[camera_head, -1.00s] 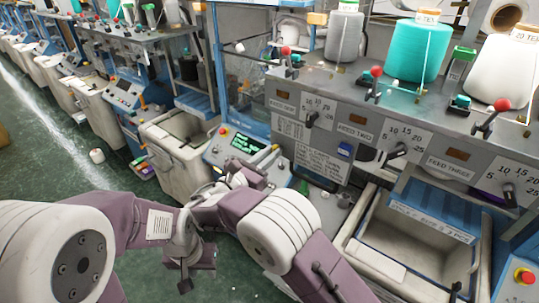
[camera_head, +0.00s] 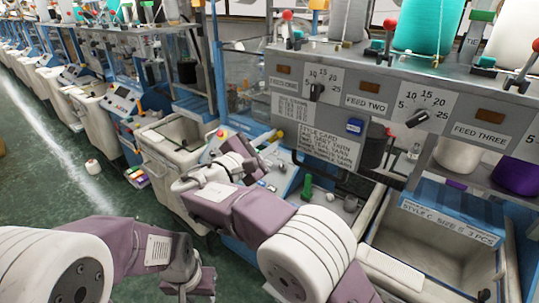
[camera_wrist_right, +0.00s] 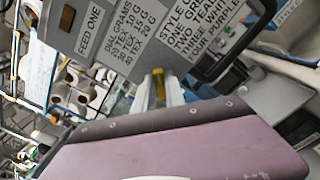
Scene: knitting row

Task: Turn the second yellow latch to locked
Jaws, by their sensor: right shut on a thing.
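My right gripper (camera_head: 262,160) reaches over the blue control console, below the grey feed panel. In the right wrist view, a small yellow piece (camera_wrist_right: 158,88) stands between pale plates just past my purple gripper body. It looks like a yellow latch, and my right gripper is shut on it. My left gripper (camera_head: 195,282) hangs low at the front over the green floor, away from the machine. Whether its jaws are open is unclear.
The grey feed panel (camera_head: 382,122) carries black dials, labels and red-knobbed levers. A pale bin (camera_head: 430,255) stands at the right and another bin (camera_head: 178,148) left of the console. A green knob (camera_head: 307,186) rises from the console. The green floor at left is mostly clear.

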